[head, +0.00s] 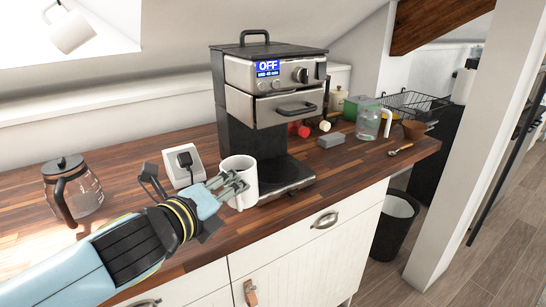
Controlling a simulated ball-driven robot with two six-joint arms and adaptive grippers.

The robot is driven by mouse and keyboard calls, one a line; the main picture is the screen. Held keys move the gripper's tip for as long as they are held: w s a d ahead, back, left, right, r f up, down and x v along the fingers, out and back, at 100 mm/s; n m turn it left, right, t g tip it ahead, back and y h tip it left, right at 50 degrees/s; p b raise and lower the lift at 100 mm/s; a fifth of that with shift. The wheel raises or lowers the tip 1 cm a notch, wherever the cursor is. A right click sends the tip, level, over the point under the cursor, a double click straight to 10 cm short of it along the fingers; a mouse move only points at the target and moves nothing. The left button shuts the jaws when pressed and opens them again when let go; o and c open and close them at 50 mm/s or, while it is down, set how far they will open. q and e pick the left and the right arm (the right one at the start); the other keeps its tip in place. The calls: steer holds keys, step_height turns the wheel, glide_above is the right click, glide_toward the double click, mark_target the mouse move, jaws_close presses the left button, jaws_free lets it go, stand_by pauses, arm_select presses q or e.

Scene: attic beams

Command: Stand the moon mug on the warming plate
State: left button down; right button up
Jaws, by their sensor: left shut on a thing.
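A white mug (246,170) is upright at the left front of the coffee machine (232,115); no moon picture shows on the side facing me. My left gripper (232,187) is shut on the mug from the left, and its fingers hide part of the mug's near side. The dark warming plate (289,175) is the machine's low base, just right of the mug. The mug overlaps the plate's left edge in the head view; I cannot tell whether its bottom touches anything. My right gripper is not in view.
A glass carafe (88,195) stands at the left on the wooden counter (345,165). A wall socket with a black plug (186,160) is behind my left gripper. A grey block (331,140), a clear jug (368,120) and a spoon (400,150) are to the right. The machine's upper body overhangs the plate.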

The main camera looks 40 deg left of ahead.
mark_target(255, 161)
arm_select(q)
steer(key=w, duration=0.4)
steer(key=w+a+p, duration=0.1)
steer(key=w, duration=0.2)
steer(key=w+p, duration=0.1)
steer(key=w, duration=0.3)
steer(key=shift+w+a+r, duration=0.15)
steer(key=shift+w+a, duration=0.15)
steer(key=shift+a, duration=0.05)
steer(key=shift+f+x, duration=0.2)
steer(key=shift+x, duration=2.45)
steer(key=c, duration=1.4)
jaws_free()
steer(key=shift+s+f, duration=0.1)
steer(key=v, duration=1.2)
